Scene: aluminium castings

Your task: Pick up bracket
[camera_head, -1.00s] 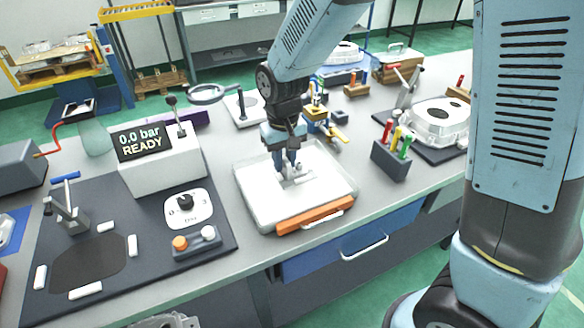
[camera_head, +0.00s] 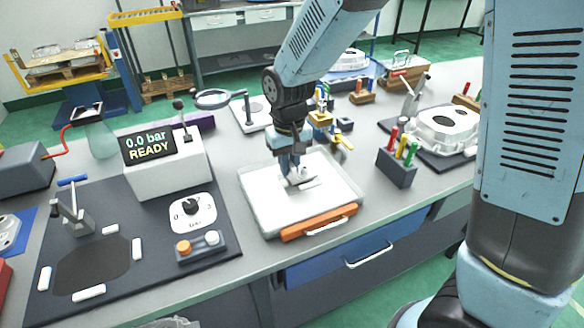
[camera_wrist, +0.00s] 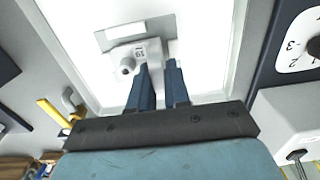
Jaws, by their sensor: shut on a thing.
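The bracket is a small pale metal casting (camera_head: 302,178) over the white tray in the head view. In the wrist view the bracket (camera_wrist: 138,57) shows a marked block with a round boss and a flat plate beyond it. My gripper (camera_head: 292,173) points down over the tray, its fingers shut on the bracket. In the wrist view the gripper (camera_wrist: 160,72) has its blue fingers at the near side of the block. The white tray (camera_head: 335,201) lies under it on the bench. I cannot tell whether the bracket touches the tray.
An orange handle bar (camera_head: 318,222) runs along the tray's front. A pressure display box (camera_head: 165,165) and a dial panel (camera_head: 193,213) stand left. A pen holder (camera_head: 397,168) and a large casting (camera_head: 443,125) stand right. A magnifier (camera_head: 213,98) is behind.

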